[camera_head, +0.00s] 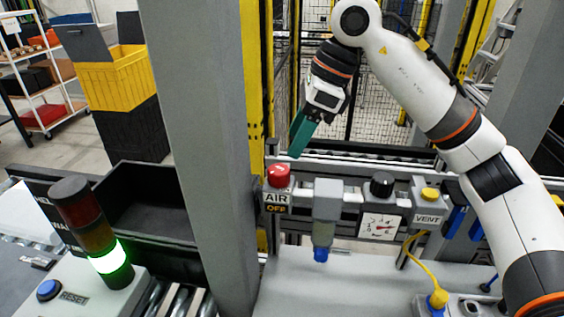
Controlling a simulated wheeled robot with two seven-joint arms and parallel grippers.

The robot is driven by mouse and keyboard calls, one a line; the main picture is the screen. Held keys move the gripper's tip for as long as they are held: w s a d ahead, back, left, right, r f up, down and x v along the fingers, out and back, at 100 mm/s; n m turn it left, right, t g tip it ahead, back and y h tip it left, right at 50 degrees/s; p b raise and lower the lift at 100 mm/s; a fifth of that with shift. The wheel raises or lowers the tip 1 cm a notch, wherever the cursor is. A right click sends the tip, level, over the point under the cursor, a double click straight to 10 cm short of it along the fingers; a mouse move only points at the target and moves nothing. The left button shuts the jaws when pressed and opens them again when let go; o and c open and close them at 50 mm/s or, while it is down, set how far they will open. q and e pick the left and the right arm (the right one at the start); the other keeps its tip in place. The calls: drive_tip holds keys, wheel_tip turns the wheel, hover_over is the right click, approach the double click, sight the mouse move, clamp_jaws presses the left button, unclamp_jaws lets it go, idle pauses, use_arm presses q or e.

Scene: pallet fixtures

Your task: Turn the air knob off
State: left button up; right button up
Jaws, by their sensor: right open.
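The red air knob (279,174) sits on a grey box at the middle of the head view, above a label reading AIR and OFF (277,203). My right gripper (297,151) has green fingers and hangs just above and slightly right of the knob, pointing down and left. It looks empty and apart from the knob. The fingers overlap in this view, so the gap between them is hard to see. My left gripper is not in view.
Right of the knob are a filter bowl (326,213), a black regulator knob (381,184), a gauge (380,226) and a yellow VENT button (429,194). A grey post (205,130) stands to the left. A signal tower (92,231) glows green near a blue RESET button (49,290).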

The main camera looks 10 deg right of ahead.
sight(280, 169)
drive_tip(key=p+x, duration=0.1)
drive_tip(key=x, duration=0.6)
drive_tip(key=shift+w+p, duration=0.2)
drive_tip(key=shift+p, duration=0.2)
drive_tip(key=shift+s+a+f, duration=0.1)
drive_tip(key=shift+a+f, duration=0.1)
drive_tip(key=shift+f, duration=0.15)
drive_tip(key=shift+c, duration=0.5)
